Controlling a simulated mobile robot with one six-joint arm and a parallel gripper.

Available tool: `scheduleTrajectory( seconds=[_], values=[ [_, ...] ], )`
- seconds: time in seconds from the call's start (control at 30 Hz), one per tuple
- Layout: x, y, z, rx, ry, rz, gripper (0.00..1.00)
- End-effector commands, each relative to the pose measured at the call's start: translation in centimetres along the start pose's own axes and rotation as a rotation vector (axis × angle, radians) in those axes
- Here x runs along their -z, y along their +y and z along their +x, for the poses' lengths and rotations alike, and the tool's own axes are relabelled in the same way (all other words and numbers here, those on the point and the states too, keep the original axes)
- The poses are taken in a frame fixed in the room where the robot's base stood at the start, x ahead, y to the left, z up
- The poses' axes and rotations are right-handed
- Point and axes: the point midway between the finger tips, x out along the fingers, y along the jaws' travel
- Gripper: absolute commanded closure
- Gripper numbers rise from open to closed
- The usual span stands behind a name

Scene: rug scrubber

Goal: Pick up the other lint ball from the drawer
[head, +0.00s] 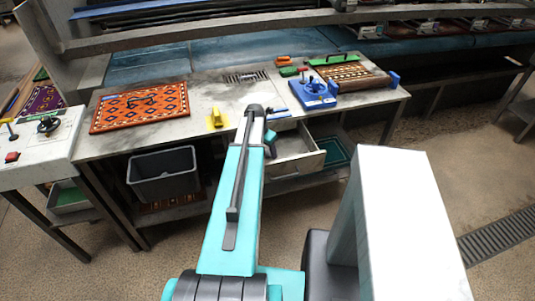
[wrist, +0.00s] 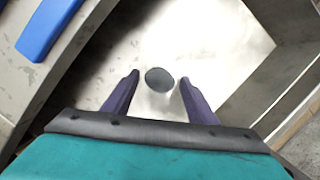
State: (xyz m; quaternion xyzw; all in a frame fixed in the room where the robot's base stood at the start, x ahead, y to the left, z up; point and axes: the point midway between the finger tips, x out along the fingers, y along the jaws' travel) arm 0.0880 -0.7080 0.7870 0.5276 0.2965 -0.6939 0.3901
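A small dark grey lint ball (wrist: 159,79) lies on the pale floor of the drawer in the wrist view. My gripper (wrist: 157,84) is open, with its two purple fingers on either side of the ball and apart from it. I cannot tell how high the fingertips are above the drawer floor. In the head view the open drawer (head: 312,159) sticks out under the table, and my arm covers part of it. The ball is not visible in the head view.
The drawer's side wall (wrist: 272,62) stands close on the right in the wrist view. The table (head: 205,88) above carries an orange rug (head: 140,105), a yellow tool (head: 217,118) and a blue device (head: 313,95). A grey bin (head: 163,174) stands below on the left.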

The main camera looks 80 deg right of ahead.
Motion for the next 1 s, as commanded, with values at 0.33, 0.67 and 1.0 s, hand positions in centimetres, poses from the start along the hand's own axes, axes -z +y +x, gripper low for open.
scheduleTrajectory(
  seconds=[0.33, 0.67, 1.0],
  values=[
    [0.0, 0.0, 0.0, 0.0, 0.0, -0.001, 0.85],
    [0.0, 0.1, -0.1, 0.0, 0.0, -0.001, 0.85],
    [-0.5, 0.1, -1.9, -0.002, -0.002, 0.0, 0.85]
  ],
)
